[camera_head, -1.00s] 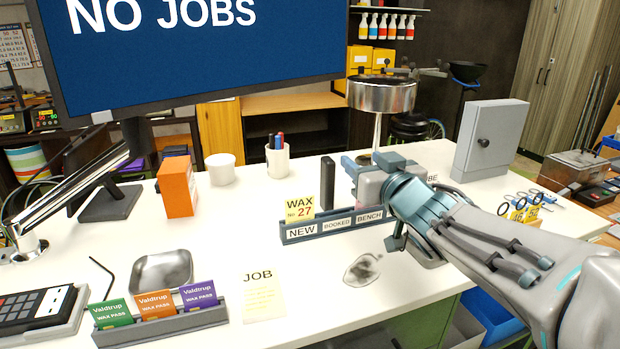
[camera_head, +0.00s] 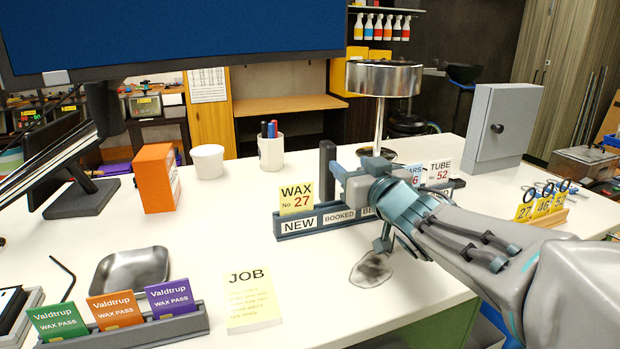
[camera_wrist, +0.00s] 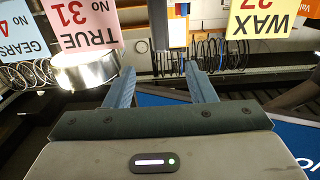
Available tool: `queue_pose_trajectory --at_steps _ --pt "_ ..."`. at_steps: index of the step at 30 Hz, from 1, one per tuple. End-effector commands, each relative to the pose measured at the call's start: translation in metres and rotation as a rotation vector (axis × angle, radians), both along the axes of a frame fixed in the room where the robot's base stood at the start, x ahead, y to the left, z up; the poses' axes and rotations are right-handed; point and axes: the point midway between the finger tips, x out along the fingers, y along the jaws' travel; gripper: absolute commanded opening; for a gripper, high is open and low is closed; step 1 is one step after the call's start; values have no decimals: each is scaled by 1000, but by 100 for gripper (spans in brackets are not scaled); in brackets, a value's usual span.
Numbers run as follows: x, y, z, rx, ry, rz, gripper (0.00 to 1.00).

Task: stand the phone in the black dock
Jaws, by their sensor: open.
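A dark upright slab (camera_head: 327,172) stands just behind the card rack. It also shows in the wrist view (camera_wrist: 157,22). I cannot tell whether it is the phone or the black dock, and nothing else in view is clearly either one. My gripper (camera_head: 358,165) is above the rack, just right of the slab and near it in the picture. In the wrist view its two fingers (camera_wrist: 162,88) are wide apart with nothing between them.
The card rack (camera_head: 320,223) holds a yellow WAX card (camera_head: 297,199) and others. A grey cabinet (camera_head: 497,125), orange box (camera_head: 157,178), white canister (camera_head: 207,161), pen cup (camera_head: 271,152), metal tray (camera_head: 131,270) and pass holder (camera_head: 170,329) stand around the white counter.

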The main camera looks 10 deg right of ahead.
Motion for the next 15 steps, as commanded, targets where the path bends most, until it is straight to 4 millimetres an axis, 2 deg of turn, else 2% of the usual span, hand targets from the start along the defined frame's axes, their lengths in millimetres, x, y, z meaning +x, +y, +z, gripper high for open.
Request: queue_pose_trajectory --at_steps 9,15 --pt "51 10 0 1 2 1 50" --pt "66 14 0 1 1 1 50"
